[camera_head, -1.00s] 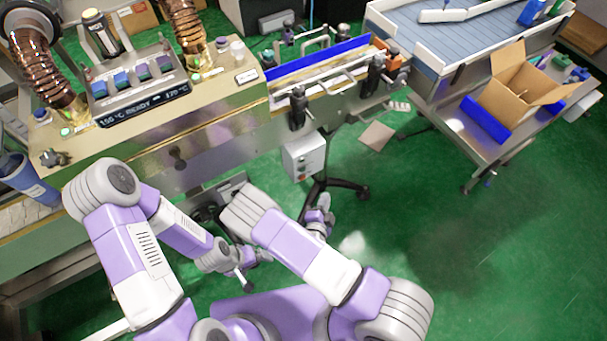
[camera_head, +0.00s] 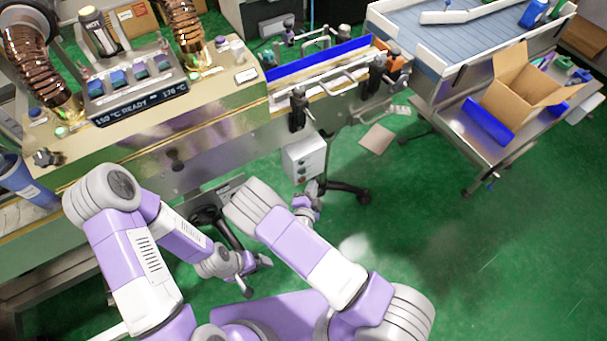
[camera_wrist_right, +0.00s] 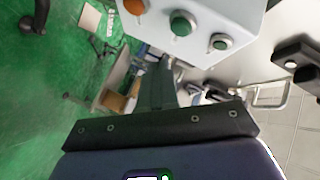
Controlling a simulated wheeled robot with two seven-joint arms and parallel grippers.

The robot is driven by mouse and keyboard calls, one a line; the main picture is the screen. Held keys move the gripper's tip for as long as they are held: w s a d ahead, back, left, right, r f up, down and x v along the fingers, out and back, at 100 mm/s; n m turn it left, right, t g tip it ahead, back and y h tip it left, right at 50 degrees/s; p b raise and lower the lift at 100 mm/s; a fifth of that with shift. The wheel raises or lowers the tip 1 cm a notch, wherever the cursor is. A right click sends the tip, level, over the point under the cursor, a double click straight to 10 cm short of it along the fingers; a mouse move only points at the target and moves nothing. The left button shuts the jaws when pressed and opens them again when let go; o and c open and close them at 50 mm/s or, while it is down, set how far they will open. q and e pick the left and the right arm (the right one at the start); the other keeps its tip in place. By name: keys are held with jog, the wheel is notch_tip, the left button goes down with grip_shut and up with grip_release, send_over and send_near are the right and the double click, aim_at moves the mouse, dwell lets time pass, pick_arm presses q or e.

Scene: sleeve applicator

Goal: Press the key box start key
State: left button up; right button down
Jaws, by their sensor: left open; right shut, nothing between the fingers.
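The key box (camera_head: 305,158) is a white box below the front of the machine, with a column of small keys on its face. In the right wrist view, the key box (camera_wrist_right: 225,12) fills the top, showing an orange key (camera_wrist_right: 135,6), a larger green key (camera_wrist_right: 182,23) and a smaller dark green key (camera_wrist_right: 221,42). No key label is readable. My right gripper (camera_head: 312,187) is just below the box; its shut, empty fingers (camera_wrist_right: 160,68) point toward the green key, apparently apart from it. My left gripper (camera_head: 256,277) is open, low and left of the box.
The machine (camera_head: 215,145) with a heater display stands above and left of the box. A black wheeled stand foot (camera_head: 345,190) is beneath the box. A steel table (camera_head: 480,155) with an open carton (camera_head: 520,90) is at the right. The green floor between is mostly clear.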

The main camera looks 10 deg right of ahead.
aim_at(303, 172)
jog(key=shift+w+a, duration=0.2)
jog(key=shift+w, duration=0.35)
jog(key=shift+w+a, duration=0.2)
jog(key=shift+w, duration=0.3)
jog(key=shift+w+a, duration=0.1)
jog(key=shift+w, duration=0.05)
dwell(1.2)
jog(key=shift+w, duration=0.25)
